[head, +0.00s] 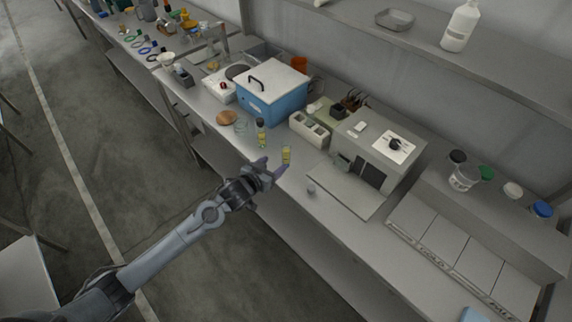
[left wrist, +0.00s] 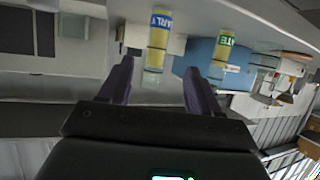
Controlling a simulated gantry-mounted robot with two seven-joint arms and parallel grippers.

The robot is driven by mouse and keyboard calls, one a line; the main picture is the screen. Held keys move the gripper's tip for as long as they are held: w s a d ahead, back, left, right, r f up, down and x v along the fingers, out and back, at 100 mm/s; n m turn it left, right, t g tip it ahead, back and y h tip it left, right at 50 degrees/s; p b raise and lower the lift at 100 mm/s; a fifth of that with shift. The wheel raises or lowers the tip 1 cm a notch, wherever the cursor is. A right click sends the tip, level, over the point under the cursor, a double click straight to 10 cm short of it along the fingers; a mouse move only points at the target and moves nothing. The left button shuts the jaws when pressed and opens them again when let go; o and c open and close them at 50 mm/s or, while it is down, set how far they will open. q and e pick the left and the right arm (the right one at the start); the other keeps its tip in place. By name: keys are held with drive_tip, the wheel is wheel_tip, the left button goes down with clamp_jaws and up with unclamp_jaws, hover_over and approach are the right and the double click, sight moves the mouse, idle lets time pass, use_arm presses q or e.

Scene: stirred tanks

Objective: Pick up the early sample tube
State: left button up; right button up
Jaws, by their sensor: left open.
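The early sample tube (head: 286,155) stands upright on the bench, with yellow contents. My right gripper is not in view.
A blue box with a white lid (head: 272,97) stands behind the tubes. A pale block with wells (head: 309,130) and a grey instrument (head: 378,150) stand to the right. A small grey object (head: 311,190) lies nearer the bench edge. A brown disc (head: 226,118) lies to the left.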

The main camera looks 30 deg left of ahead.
sight(283, 157)
use_arm(q)
drive_tip(key=b+x, duration=0.1)
drive_tip(key=x, duration=0.4)
drive_tip(key=shift+w+d, duration=0.1)
drive_tip(key=shift+w, duration=0.25)
drive_tip(key=shift+w+f, duration=0.25)
drive_tip(key=shift+w, duration=0.05)
drive_tip(key=shift+d+f+b+x, duration=0.1)
drive_tip(key=shift+b+x, duration=0.15)
drive_tip(key=shift+x, duration=0.9)
drive_tip(key=shift+d+f+b+x, duration=0.15)
drive_tip(key=shift+b+x, duration=0.1)
drive_tip(key=shift+x, duration=0.9)
drive_tip(key=shift+s, duration=0.1)
drive_tip(key=shift+a, duration=0.1)
drive_tip(key=c, duration=1.1)
